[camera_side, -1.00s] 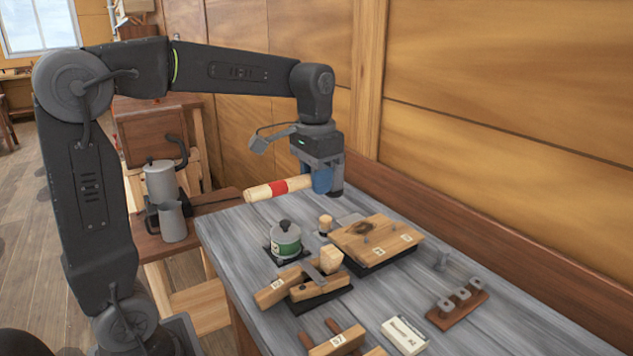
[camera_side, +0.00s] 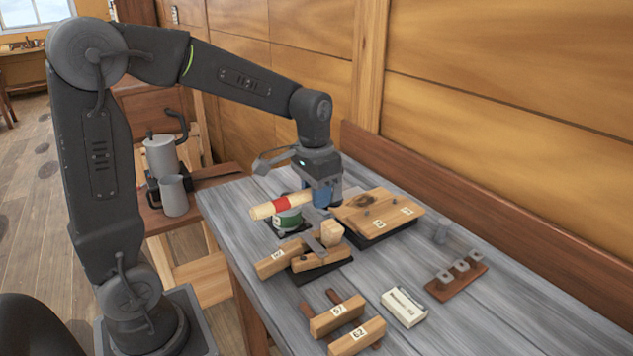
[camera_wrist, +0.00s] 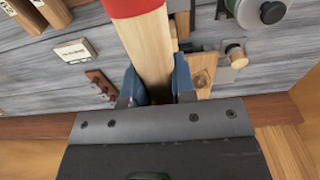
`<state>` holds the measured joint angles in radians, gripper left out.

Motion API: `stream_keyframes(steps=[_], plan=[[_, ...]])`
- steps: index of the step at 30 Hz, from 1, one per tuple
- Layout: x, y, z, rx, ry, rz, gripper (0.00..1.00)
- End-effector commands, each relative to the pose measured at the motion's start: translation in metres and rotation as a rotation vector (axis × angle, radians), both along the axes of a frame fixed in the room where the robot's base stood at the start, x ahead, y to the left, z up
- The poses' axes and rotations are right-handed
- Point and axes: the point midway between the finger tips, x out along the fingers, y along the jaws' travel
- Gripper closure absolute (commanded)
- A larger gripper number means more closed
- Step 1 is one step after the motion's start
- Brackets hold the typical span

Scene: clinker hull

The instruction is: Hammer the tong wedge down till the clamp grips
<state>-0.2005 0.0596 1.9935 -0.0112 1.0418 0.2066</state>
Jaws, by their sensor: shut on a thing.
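My gripper (camera_side: 325,194) is shut on a pale wooden striker (camera_side: 262,211) with a red band, held nearly level and reaching left. In the wrist view the striker (camera_wrist: 143,45) runs up between my blue fingers, and its far end is out of frame. The wooden clamp (camera_side: 320,260) lies on a dark pad on the bench, below and in front of the gripper. A pale wooden block (camera_side: 332,232), perhaps the wedge, stands up from it beside a dark metal piece (camera_side: 315,244). The striker is above the clamp's back left, apart from it.
A numbered plank (camera_side: 375,212) lies right of the gripper. Numbered wooden clamps (camera_side: 338,316), a white box (camera_side: 404,306) and a brown rack (camera_side: 457,281) are nearer the front. Bare bench (camera_side: 480,325) lies front right.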

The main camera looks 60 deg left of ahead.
Motion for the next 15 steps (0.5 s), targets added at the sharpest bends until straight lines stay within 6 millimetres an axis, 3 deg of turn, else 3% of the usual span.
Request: stream_keyframes(steps=[1,3,15], plan=[[0.003,0.000,0.035,0.004,-0.021,0.000,1.00],[0.002,0.000,0.069,0.003,-0.014,0.000,1.00],[0.000,0.000,0.066,0.000,-0.003,0.000,1.00]])
